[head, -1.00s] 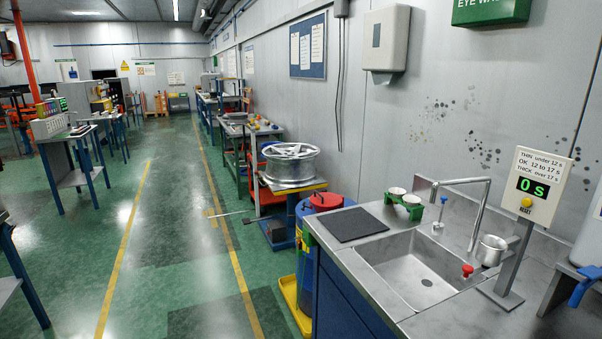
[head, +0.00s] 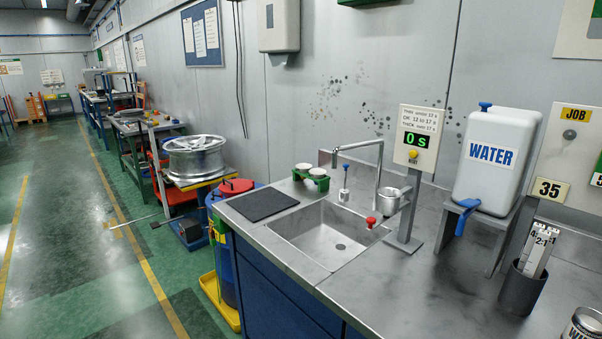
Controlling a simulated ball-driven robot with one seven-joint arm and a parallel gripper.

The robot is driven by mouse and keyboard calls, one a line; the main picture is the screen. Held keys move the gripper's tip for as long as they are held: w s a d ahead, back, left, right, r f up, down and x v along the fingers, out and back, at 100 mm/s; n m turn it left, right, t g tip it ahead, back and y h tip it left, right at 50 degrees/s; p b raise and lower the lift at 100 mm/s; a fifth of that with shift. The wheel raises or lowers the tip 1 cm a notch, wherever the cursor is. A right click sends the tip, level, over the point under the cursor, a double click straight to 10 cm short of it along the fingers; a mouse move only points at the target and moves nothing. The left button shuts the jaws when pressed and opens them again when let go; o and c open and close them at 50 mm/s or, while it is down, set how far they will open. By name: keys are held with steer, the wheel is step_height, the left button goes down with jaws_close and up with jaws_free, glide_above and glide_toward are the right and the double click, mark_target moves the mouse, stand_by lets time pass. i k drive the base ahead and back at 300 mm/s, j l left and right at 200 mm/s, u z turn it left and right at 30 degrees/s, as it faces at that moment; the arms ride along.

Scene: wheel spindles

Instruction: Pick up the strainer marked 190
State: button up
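A green holder (head: 318,183) stands at the back of the sink bench, left of the tap. Two small pale cups, a left one (head: 303,167) and a right one (head: 317,173), sit in it. They may be strainers, but no mark can be read on them, so I cannot tell which is 190. My gripper is not in view.
The metal bench has a sink (head: 325,235), a dark mat (head: 259,204), a tall tap (head: 379,170) and a metal cup (head: 389,201). A timer post (head: 414,150) reads 0 s. A water tank (head: 494,155) stands right. Floor is free at left (head: 60,260).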

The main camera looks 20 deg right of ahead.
mark_target(303, 167)
steer(key=i+j+z, duration=0.2)
steer(key=i+j, duration=0.85)
steer(key=j, duration=0.1)
